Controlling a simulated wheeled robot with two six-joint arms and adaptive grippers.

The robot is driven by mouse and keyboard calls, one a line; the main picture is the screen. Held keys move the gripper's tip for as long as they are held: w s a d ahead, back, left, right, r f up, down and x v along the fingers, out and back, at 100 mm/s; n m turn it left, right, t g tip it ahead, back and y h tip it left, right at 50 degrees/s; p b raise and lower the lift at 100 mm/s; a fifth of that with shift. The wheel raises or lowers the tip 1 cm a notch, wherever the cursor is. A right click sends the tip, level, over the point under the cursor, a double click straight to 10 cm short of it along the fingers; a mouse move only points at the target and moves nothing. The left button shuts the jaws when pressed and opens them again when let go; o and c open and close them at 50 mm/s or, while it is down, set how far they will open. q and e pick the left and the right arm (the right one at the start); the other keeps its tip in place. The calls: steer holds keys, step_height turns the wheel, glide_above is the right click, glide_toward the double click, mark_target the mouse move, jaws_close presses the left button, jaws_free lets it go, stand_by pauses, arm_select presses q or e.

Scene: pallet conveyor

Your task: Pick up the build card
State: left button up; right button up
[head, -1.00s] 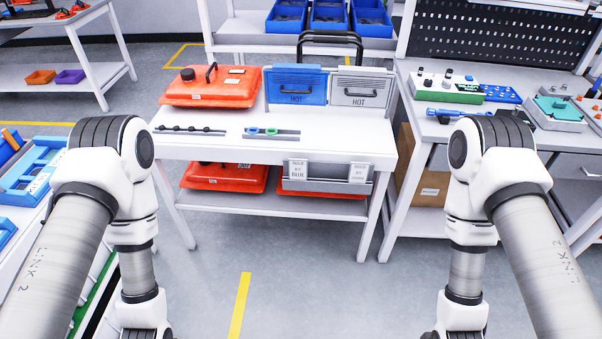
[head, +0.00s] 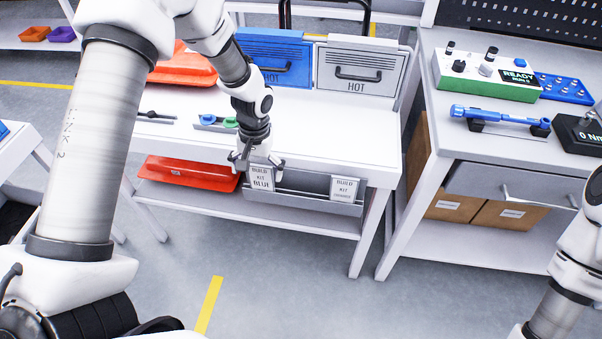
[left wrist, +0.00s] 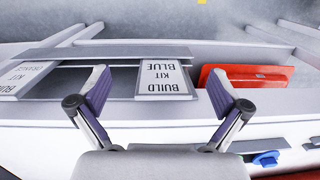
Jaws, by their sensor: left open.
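A white card reading "BUILD KIT BLUE" (head: 261,181) stands in the left part of a grey holder on the front of the white table. A second build kit card (head: 344,189) stands at the holder's right end; its last line is too small to read surely. My left gripper (head: 257,163) is open at the top of the blue card. In the left wrist view its fingers (left wrist: 160,90) lie to either side of the blue card (left wrist: 163,76), with gaps on both sides. The second card (left wrist: 24,78) is beyond the left finger. My right gripper is out of view.
The grey holder (head: 303,187) hangs at the table's front edge. A red case (head: 188,173) lies on the shelf below. Blue and grey HOT cases (head: 360,75) stand on the table (head: 340,135). The bench at right has a drawer (head: 520,185).

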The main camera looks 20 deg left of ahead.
mark_target(261, 175)
arm_select(q)
steer(key=shift+t, duration=0.6)
steer(key=w+f, duration=0.1)
steer(key=f, duration=0.1)
steer(key=w+a+f, duration=0.1)
steer(key=w+f, duration=0.1)
steer(key=f, duration=0.1)
steer(key=shift+a+f+b, duration=0.25)
steer(key=shift+f+b, duration=0.1)
steer(key=shift+b, duration=0.05)
steer(key=c, duration=1.2)
